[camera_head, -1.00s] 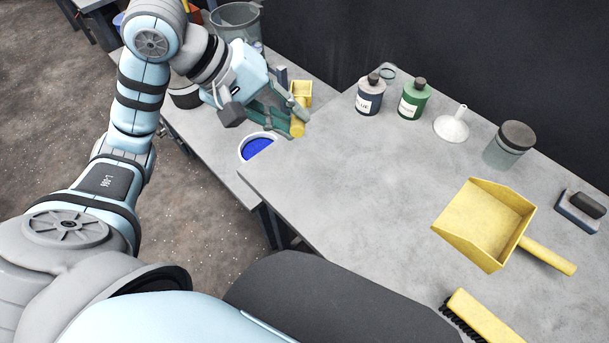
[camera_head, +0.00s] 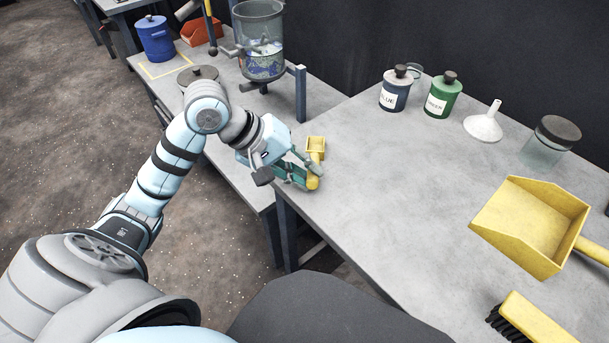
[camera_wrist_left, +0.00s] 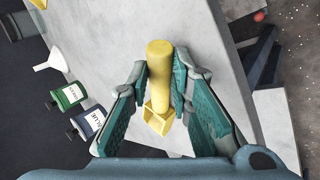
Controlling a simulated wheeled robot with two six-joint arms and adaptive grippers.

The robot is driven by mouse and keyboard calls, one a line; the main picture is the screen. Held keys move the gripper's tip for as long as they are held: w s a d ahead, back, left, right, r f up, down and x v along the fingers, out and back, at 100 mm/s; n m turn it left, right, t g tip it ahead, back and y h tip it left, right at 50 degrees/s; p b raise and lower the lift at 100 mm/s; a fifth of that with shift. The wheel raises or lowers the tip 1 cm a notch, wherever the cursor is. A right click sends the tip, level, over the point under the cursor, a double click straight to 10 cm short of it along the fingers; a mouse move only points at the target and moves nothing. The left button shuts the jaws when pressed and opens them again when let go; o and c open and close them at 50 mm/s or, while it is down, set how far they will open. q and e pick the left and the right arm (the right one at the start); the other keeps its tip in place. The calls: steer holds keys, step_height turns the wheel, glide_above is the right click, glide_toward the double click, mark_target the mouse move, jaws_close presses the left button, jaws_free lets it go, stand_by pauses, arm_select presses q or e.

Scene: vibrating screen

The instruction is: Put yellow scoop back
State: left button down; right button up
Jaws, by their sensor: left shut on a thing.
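The yellow scoop (camera_head: 316,147) is a small square cup with a thick round handle. My left gripper (camera_head: 308,172) is shut on its handle, over the left corner of the near grey table (camera_head: 400,200). In the left wrist view the scoop (camera_wrist_left: 159,78) stands between the teal fingers of the left gripper (camera_wrist_left: 163,88), with the handle end toward the upper part of the picture. Whether the scoop touches the tabletop cannot be told. My right gripper is not in view.
Blue (camera_head: 395,92) and green (camera_head: 442,97) labelled bottles, a white funnel (camera_head: 484,125) and a lidded jar (camera_head: 550,143) stand along the back. A yellow dustpan (camera_head: 530,225) and brush (camera_head: 530,322) lie right. The table's middle is clear. A clear vessel (camera_head: 260,45) stands on the left bench.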

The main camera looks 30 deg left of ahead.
arm_select(q)
steer(key=shift+r, duration=0.1)
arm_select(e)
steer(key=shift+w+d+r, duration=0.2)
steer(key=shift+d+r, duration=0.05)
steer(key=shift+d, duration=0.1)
arm_select(q)
steer(key=c, duration=1.6)
jaws_free()
steer(key=shift+c, duration=0.2)
steer(key=shift+o, duration=0.9)
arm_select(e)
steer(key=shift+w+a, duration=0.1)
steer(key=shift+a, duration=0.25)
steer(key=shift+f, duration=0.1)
arm_select(q)
steer(key=b+v, duration=0.3)
steer(key=v, duration=0.9)
steer(key=shift+b, duration=0.3)
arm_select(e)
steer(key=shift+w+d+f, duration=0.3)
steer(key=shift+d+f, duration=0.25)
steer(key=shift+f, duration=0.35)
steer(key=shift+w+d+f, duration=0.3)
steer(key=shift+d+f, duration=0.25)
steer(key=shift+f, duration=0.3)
